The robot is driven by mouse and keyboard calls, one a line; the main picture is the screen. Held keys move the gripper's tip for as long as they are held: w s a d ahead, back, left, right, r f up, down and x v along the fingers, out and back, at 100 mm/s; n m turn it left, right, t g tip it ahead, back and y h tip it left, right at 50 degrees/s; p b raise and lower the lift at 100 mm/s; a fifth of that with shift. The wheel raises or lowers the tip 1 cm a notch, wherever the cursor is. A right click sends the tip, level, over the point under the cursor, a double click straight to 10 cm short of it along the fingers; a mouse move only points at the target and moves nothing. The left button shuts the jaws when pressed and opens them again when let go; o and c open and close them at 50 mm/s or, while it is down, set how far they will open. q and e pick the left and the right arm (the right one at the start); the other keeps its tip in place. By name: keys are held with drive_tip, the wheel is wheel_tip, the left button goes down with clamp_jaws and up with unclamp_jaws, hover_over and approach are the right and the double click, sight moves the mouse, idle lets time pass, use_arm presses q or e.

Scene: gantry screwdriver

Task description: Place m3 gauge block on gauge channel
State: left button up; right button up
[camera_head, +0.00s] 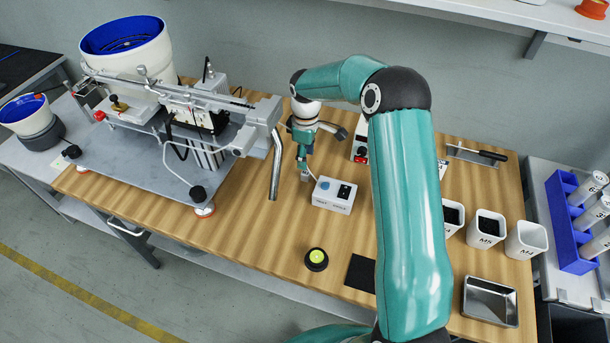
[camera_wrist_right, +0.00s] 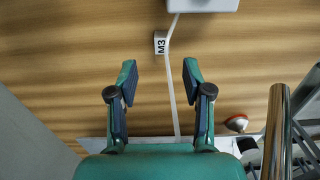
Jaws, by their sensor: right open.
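I cannot clearly tell which part is the gauge channel; the metal feed machine (camera_head: 190,100) stands at the left. My left gripper is not in view.
The white switch box (camera_head: 333,195) is close to the right gripper, and its cable runs under it. A bent metal tube (camera_head: 275,165) hangs on the left. A black-and-yellow button (camera_head: 316,259), white bins (camera_head: 488,229) and a metal tray (camera_head: 490,302) stand right and front.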

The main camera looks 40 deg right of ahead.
sight(305, 173)
drive_tip(key=shift+f, duration=0.8)
drive_tip(key=shift+s+f+p, duration=0.1)
drive_tip(key=shift+f+p, duration=0.2)
drive_tip(key=shift+f, duration=0.2)
wheel_tip(305, 173, down, 4)
drive_tip(key=shift+a+f+p, duration=0.1)
drive_tip(key=shift+f+p, duration=0.05)
drive_tip(key=shift+p, duration=0.35)
clamp_jaws()
